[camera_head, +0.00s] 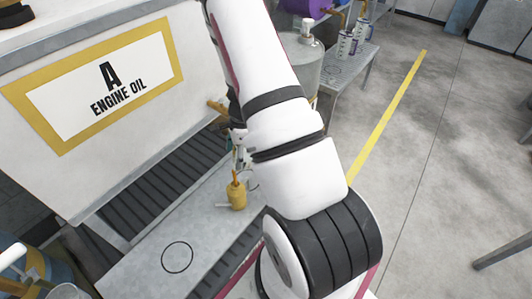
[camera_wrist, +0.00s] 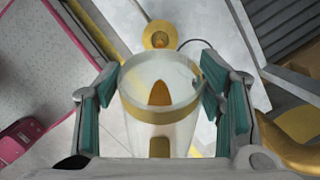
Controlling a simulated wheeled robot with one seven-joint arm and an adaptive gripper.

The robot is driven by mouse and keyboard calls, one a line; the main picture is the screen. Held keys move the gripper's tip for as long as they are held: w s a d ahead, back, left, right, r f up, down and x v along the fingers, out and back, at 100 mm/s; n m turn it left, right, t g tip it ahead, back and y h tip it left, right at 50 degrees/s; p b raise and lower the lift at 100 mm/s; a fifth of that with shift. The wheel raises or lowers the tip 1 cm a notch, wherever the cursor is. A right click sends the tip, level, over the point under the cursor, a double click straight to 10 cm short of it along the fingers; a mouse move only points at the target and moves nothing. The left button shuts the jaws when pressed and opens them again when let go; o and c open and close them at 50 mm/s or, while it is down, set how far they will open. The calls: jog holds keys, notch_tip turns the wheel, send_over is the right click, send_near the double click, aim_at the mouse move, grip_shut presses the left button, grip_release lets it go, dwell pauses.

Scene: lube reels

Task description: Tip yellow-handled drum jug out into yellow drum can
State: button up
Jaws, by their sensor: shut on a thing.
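My gripper (camera_wrist: 165,108) is shut on a clear jug with a yellow band (camera_wrist: 160,116), its teal pads on either side. Amber patches show in the jug. In the head view my gripper (camera_head: 239,148) is small and partly hidden by my arm, and the jug cannot be made out clearly. The yellow drum can (camera_head: 237,196) stands upright on the grey bench, just below my gripper, with a thin orange piece rising from its top; I cannot tell whether that is spout or liquid. In the wrist view the can (camera_wrist: 160,36) lies beyond the jug's rim.
The tank with the "A ENGINE OIL" sign (camera_head: 110,85) stands behind a black grate (camera_head: 165,180). A yellow curved piece (camera_wrist: 292,155) is close to my gripper's right. A black ring (camera_head: 177,257) marks bare bench. A grey drum (camera_head: 307,75) stands behind my arm.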

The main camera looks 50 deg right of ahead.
dwell(0.4)
jog(key=shift+w+a, duration=0.15)
jog(key=shift+a, duration=0.1)
dwell(0.5)
jog(key=shift+w+a+h+p, duration=0.1)
jog(key=shift+h+p, duration=0.2)
jog(key=shift+h, duration=0.1)
jog(key=shift+w+a+g, duration=0.1)
jog(key=shift+a+g, duration=0.05)
jog(key=shift+g, duration=0.25)
dwell(0.7)
jog(key=shift+w+a+h, duration=0.1)
jog(key=shift+h, duration=0.3)
dwell(0.4)
